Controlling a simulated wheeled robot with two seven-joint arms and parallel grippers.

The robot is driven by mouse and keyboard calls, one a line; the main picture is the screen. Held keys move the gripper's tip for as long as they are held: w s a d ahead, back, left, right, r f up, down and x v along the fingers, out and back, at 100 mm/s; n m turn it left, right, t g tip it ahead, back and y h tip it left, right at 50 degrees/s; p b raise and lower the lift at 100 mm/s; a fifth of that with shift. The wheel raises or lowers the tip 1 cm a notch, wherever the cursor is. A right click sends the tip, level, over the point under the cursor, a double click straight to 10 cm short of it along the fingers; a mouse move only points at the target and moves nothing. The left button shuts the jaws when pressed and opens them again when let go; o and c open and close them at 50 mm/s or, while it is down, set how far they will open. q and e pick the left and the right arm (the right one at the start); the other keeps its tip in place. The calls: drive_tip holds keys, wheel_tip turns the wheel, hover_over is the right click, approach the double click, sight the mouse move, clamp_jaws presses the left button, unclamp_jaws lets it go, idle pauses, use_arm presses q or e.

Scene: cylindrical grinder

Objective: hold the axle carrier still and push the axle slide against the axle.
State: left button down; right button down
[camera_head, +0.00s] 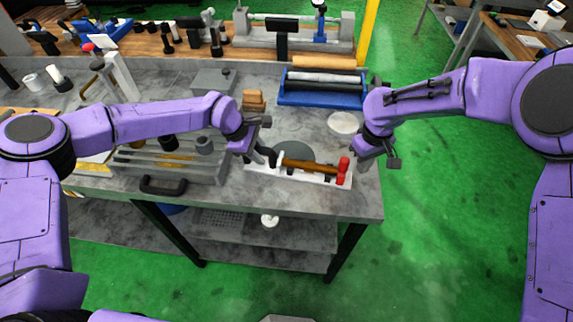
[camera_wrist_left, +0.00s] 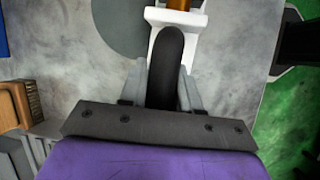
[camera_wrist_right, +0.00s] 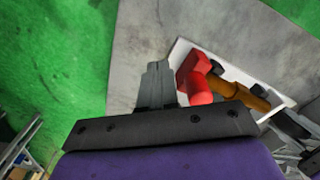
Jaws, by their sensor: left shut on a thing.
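The white axle carrier (camera_head: 325,181) lies on the grey table near its front right edge. A brown axle (camera_head: 308,166) lies along it. The red axle slide (camera_head: 343,171) is at the carrier's right end; it also shows in the right wrist view (camera_wrist_right: 196,88). My left gripper (camera_wrist_left: 163,80) is shut on the carrier's dark handle (camera_wrist_left: 168,55) at the left end, one finger on each side. My right gripper (camera_wrist_right: 157,75) has its fingers together with nothing between them. It is right beside the red slide, on its outer side; I cannot tell whether they touch.
A round grey disc (camera_head: 292,150) lies just behind the carrier. A white dish (camera_head: 343,123), a blue roller rack (camera_head: 322,100) and wooden blocks (camera_head: 254,100) stand further back. A grey rail fixture (camera_head: 175,163) is at left. The table edge is close in front and at right.

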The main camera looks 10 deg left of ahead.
use_arm(q)
drive_tip(key=shift+s+f, duration=0.25)
drive_tip(key=shift+f, duration=0.1)
use_arm(e)
drive_tip(key=shift+d, duration=0.3)
use_arm(q)
drive_tip(key=c, duration=0.7)
unclamp_jaws()
drive_tip(key=shift+w, duration=0.15)
drive_tip(key=shift+w+r, duration=0.1)
drive_tip(key=shift+w, duration=0.05)
use_arm(e)
wheel_tip(320, 180, up, 8)
drive_tip(key=shift+w, duration=0.15)
use_arm(q)
drive_tip(key=shift+r, duration=0.1)
use_arm(e)
drive_tip(key=shift+f, duration=0.1)
use_arm(q)
drive_tip(key=v, duration=1.2)
